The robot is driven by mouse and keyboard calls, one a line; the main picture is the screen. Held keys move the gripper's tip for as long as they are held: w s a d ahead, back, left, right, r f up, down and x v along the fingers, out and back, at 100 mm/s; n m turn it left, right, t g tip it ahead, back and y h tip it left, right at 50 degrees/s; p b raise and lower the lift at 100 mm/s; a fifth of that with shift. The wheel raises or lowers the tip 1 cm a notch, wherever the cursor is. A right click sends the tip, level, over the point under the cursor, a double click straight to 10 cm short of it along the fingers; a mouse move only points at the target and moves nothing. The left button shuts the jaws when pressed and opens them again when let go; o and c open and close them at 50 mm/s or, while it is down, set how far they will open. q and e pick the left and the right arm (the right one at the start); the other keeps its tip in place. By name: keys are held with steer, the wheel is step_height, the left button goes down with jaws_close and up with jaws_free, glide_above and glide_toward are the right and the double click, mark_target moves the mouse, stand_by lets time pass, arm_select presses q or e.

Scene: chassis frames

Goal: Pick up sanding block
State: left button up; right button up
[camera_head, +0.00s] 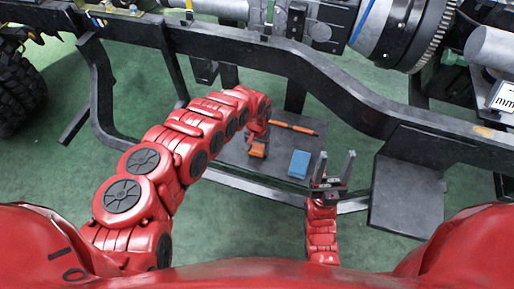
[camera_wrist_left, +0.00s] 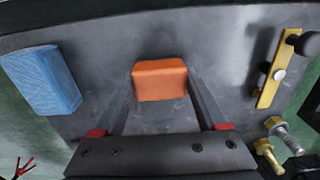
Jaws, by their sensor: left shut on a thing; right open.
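An orange block (camera_head: 257,149), plausibly the sanding block, is at the left part of the dark grey shelf inside the frame. My left gripper (camera_head: 259,139) reaches down over it and is shut on it. In the left wrist view the orange block (camera_wrist_left: 160,80) sits between the two fingertips of my left gripper (camera_wrist_left: 160,88). I cannot tell whether it is clear of the shelf. My right gripper (camera_head: 333,164) is open and empty, pointing up at the shelf's right front.
A blue block (camera_head: 299,164) lies on the shelf (camera_head: 235,152) to the right, with an orange tool (camera_head: 294,127) behind. Dark frame rails (camera_head: 350,95) surround the shelf. The left wrist view shows a yellow bar (camera_wrist_left: 272,75) and a bolt (camera_wrist_left: 283,133) at right.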

arm_select(q)
steer(key=r, duration=0.3)
steer(key=shift+s+a+p, duration=0.1)
steer(key=shift+s+p, duration=0.1)
steer(key=shift+p, duration=0.2)
steer(key=s+a+r+p, duration=0.1)
steer(key=s+a+p, duration=0.2)
steer(key=s+p, duration=0.5)
steer(key=s, duration=0.7)
steer(key=shift+a, duration=0.1)
